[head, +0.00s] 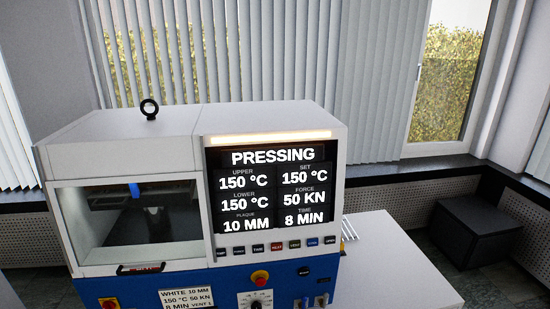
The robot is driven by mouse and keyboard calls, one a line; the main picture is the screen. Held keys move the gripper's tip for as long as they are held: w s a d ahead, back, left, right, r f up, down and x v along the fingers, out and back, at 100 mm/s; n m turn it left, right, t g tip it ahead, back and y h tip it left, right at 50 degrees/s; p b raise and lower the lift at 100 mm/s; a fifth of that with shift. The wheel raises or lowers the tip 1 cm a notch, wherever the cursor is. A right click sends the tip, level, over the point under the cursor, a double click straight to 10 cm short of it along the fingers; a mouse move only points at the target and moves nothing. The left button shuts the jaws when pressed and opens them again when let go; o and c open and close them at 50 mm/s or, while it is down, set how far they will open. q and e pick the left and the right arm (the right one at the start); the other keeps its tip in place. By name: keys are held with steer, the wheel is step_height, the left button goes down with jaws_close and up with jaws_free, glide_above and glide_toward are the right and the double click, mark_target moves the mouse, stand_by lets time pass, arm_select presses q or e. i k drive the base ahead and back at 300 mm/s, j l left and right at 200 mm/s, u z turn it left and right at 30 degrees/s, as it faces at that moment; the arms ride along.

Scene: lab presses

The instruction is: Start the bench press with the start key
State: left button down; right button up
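The bench press (120,131) is a white and blue cabinet filling the middle and left. Its display (272,191) reads PRESSING, upper 150 °C, lower 150 °C, set 150 °C, force 50 kN, plaque 10 mm, time 8 min. A row of small dark keys (258,249) runs under the display. Their labels are red, green, blue and white, mostly too small to read, so I cannot tell for sure which is the start key. The chamber window (125,225) at the left is closed, with a dim interior. Neither of my grippers is in view.
A dark box (480,230) stands by the window wall.

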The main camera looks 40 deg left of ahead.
mark_target(294, 245)
steer(key=u, duration=1.4)
